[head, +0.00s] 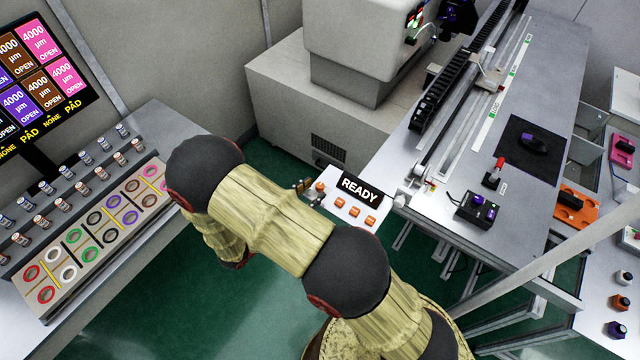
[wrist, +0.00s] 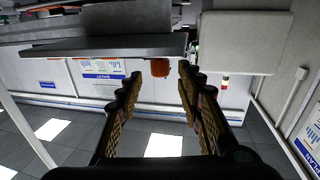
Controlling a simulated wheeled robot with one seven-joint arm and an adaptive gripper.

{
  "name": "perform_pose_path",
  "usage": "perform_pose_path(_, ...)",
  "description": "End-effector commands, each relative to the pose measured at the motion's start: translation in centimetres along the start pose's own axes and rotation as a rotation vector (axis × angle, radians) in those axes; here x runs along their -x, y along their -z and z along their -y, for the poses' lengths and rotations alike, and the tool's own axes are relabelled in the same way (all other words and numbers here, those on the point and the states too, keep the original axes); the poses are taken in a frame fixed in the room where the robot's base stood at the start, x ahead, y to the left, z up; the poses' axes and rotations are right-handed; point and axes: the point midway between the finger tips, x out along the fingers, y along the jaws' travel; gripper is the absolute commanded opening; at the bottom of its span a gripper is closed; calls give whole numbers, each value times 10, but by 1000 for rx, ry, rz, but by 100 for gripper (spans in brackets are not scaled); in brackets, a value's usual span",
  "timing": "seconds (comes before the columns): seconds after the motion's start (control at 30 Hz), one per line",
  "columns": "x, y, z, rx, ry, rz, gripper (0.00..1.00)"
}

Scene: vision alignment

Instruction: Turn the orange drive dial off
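A small white panel (head: 325,208) with a black READY display (head: 358,190) stands near the middle of the head view. I cannot read which is the drive dial. My gripper (head: 305,189) is at the panel's left edge, partly hidden by my arm. Contact cannot be told.
A grey bench (head: 455,170) at right holds a linear rail, a control box (head: 478,210) with purple knobs, a red-topped lever (head: 495,170) and a black mat (head: 515,165). A sloped console (head: 95,235) with coloured rings stands left. Green floor (head: 170,290) is clear between.

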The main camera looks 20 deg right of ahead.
Motion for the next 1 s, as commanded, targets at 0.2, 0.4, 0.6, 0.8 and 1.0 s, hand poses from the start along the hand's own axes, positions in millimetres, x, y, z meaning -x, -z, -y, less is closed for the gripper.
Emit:
perform_pose_path(0.2, -30, 0, 0, 0, -2, 1, 37)
perform_pose_path(0.4, -40, 0, 0, 0, 1, 1, 37)
perform_pose_path(0.6, -41, 0, 0, -1, 2, 1, 37)
perform_pose_path(0.8, -41, 0, 0, -1, 2, 2, 27)
perform_pose_path(1.0, -40, 0, 1, -1, 2, 2, 16)
